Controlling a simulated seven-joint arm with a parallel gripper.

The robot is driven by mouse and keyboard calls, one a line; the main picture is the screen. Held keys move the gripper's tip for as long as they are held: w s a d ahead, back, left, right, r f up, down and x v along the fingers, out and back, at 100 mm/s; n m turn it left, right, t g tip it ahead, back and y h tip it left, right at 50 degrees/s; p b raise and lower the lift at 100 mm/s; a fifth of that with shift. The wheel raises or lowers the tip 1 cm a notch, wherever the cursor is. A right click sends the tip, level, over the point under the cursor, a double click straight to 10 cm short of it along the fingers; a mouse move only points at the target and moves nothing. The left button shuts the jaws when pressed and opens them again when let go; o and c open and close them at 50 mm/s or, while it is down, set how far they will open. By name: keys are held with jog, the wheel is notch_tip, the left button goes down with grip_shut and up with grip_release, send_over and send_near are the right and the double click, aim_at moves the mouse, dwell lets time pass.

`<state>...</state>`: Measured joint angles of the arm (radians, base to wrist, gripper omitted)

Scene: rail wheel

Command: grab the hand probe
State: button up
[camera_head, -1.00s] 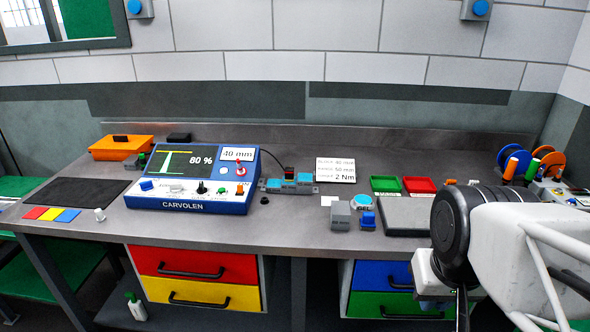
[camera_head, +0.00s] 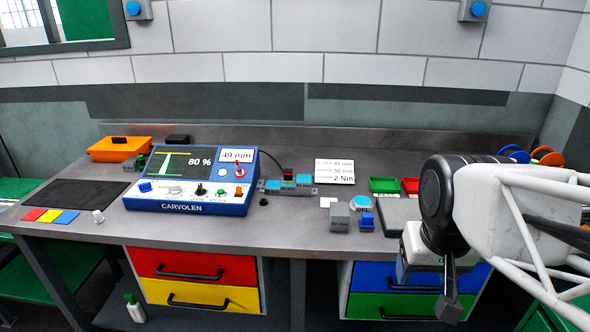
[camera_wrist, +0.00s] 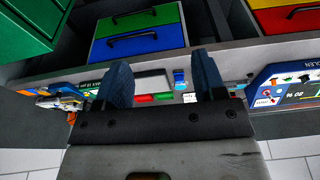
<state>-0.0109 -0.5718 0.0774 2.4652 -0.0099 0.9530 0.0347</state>
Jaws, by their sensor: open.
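A small black and red piece (camera_head: 288,173), which looks like the hand probe, sits on a blue and grey holder (camera_head: 290,185) mid-bench. A black cable runs from it toward the blue CARVOLEN unit (camera_head: 190,180). I cannot make the probe out in the wrist view. My gripper (camera_head: 450,300) hangs at the right, by the bench's front edge and in front of the blue and green drawers, well right of the probe. In the wrist view my gripper (camera_wrist: 164,85) shows two dark blue fingers spread apart with nothing between them.
A grey block (camera_head: 340,217), a blue block (camera_head: 367,222) and a round blue button (camera_head: 360,203) lie between my gripper and the probe. Green (camera_head: 384,185) and red (camera_head: 410,186) trays stand behind. A white card (camera_head: 335,170) stands right of the holder.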

jog(key=w+a+r, duration=0.2)
jog(key=w, duration=0.5)
jog(key=w+a+r, duration=0.2)
jog(key=w, duration=0.6)
jog(key=g, duration=0.3)
send_over(288, 171)
jog(key=f, duration=1.1)
jog(key=shift+s+d, duration=0.3)
jog(key=shift+w+a+f, duration=0.3)
jog(key=shift+f, duration=1.3)
